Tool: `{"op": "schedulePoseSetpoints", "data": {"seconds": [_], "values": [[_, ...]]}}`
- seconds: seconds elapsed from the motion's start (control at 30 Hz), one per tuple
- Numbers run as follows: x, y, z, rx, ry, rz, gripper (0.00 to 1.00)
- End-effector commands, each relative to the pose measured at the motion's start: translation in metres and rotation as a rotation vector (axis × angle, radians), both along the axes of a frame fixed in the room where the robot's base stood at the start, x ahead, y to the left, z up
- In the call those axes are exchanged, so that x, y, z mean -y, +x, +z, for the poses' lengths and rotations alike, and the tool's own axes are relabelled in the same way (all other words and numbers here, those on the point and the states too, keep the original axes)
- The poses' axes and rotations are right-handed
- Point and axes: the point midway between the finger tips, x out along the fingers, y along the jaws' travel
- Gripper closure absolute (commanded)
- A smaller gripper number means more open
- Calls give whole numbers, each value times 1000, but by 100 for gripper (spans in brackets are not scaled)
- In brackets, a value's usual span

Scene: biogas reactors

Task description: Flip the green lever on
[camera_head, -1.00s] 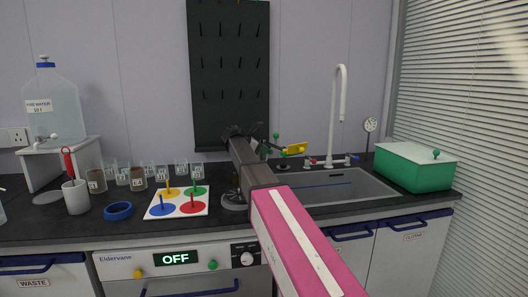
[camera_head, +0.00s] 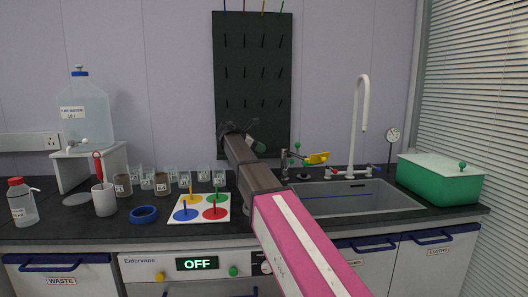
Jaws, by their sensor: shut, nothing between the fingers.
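A small green-knobbed fitting (camera_head: 297,147) stands at the back of the counter, left of the sink tap. A yellow lever-like piece (camera_head: 317,158) and a dark post (camera_head: 284,160) are close to it. They are too small to tell how the green part is turned. My gripper (camera_head: 236,130) is at the end of my arm, up and left of the green fitting, in front of the dark pegboard. It is shut and empty, apart from the fitting. Its fingertips are hard to make out against the board.
The sink (camera_head: 350,197) and white tap (camera_head: 361,120) are to the right, with a green box (camera_head: 440,184) beyond. A peg mat (camera_head: 201,219), several beakers, a blue ring (camera_head: 143,214) and a water bottle (camera_head: 86,110) are to the left. The pegboard (camera_head: 270,60) hangs behind.

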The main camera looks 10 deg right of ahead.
Motion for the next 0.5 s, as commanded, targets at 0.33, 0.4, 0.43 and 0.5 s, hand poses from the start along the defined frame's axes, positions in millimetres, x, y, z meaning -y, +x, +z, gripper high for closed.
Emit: {"op": "schedulePoseSetpoints", "data": {"seconds": [0.33,0.4,0.43,0.5], "values": [[0,0,0,-6,1,1,100],[-2,1,-1,-16,2,3,100],[-3,1,-2,-23,3,4,100],[-4,2,-3,-41,4,9,100]]}}
